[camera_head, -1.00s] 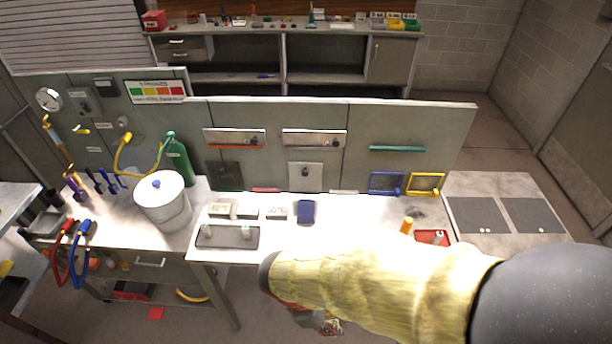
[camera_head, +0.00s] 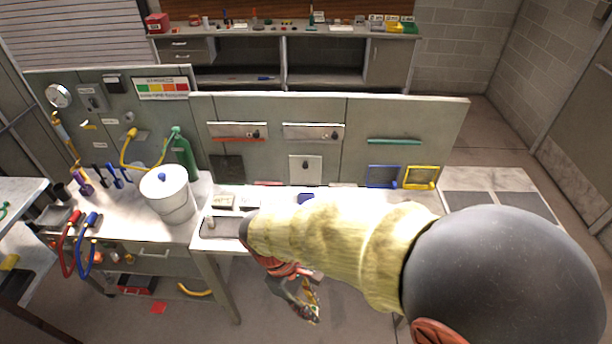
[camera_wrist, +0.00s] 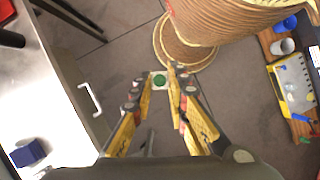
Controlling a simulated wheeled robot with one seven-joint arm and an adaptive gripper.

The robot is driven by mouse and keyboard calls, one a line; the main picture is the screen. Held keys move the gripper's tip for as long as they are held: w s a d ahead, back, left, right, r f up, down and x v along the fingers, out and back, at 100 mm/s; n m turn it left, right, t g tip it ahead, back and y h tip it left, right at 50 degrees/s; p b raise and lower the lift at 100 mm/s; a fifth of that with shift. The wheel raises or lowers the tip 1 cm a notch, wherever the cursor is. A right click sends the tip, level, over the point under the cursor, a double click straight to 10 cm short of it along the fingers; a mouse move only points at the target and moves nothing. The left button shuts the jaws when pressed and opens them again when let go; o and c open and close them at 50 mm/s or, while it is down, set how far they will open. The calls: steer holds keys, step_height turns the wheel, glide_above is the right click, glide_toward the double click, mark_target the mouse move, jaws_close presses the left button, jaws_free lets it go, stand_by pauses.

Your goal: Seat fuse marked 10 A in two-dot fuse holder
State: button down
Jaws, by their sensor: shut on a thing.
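My gripper (camera_head: 308,312) hangs low in front of the workbench, over the floor, in the head view. In the wrist view my gripper's (camera_wrist: 161,77) fingertips are closed on a small pale piece with a green round end (camera_wrist: 159,80), seen end-on. It looks like a fuse, but no marking is readable. In the head view a dark tray (camera_head: 219,228) on the bench bears a small pale cylinder (camera_head: 210,222); my arm hides the tray's right part. Two metal plates, left (camera_head: 238,131) and right (camera_head: 313,131), are on the upright panel. I cannot make out a two-dot holder.
A white pot (camera_head: 166,196) and a green bottle (camera_head: 186,158) stand at the bench's left. A blue block (camera_wrist: 28,152) lies on the benchtop. My arm covers much of the bench front.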

steer(key=w+d+f+m+g+y+b, duration=0.15)
steer(key=w+f+m, duration=0.3)
steer(key=w, duration=0.45)
steer(key=w+d+f+m+g+y+b, duration=0.1)
steer(key=w+d+f+m+b, duration=0.15)
steer(key=w+m, duration=0.45)
steer(key=w+d+f+m+y+b, duration=0.1)
steer(key=w+d+f+b, duration=0.2)
steer(key=w+d+f, duration=0.3)
steer(key=shift+d+f+y+b, duration=0.4)
steer(key=shift+d+f, duration=2.25)
steer(key=shift+d, duration=1.3)
steer(key=shift+m, duration=0.25)
